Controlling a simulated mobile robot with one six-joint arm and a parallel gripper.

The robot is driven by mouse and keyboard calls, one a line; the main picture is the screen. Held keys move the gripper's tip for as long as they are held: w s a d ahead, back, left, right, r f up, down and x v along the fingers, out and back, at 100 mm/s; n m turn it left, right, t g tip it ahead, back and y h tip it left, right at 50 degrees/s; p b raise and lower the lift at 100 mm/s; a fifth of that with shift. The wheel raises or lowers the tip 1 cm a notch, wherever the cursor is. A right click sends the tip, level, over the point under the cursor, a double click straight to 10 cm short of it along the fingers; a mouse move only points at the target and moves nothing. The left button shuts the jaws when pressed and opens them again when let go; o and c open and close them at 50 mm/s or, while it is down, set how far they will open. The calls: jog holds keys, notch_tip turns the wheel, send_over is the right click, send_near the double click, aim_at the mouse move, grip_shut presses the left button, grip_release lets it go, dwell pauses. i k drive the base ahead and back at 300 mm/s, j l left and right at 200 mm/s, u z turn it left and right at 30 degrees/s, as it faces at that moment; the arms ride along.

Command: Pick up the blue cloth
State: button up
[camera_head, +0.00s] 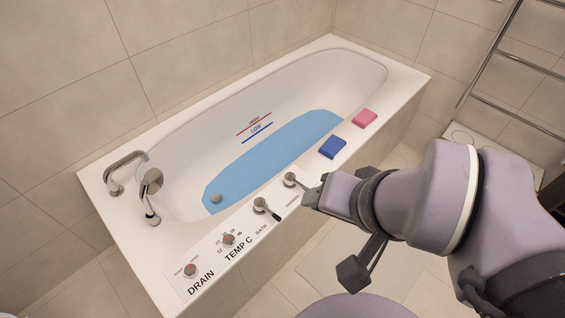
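The blue cloth (332,147) lies folded flat on the near rim of the bathtub (404,84). My gripper (306,190) is left of and below the cloth in the picture, close to the tub's front rim and a round knob. It is apart from the cloth. Its fingers are small and seen from behind, so whether they are open or shut cannot be made out. No cloth shows in it.
A pink cloth (365,118) lies on the rim just beyond the blue one. Knobs (262,205) and a lever line the front rim, with a tap (150,185) at the left end. Blue water (270,155) lies in the tub. A towel rail (490,55) stands at right.

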aim_at(334, 144)
jog(key=i+l+u, duration=0.25)
jog(key=i+l, duration=0.15)
jog(key=l, duration=0.15)
jog(key=i+l+u, duration=0.15)
jog(key=l, duration=0.15)
jog(key=i+l+u, duration=0.1)
jog(key=l, duration=0.25)
jog(key=i+l+u, duration=0.15)
jog(key=l, duration=0.2)
jog(key=i+l+u, duration=0.1)
jog(key=l, duration=0.25)
jog(key=i, duration=0.1)
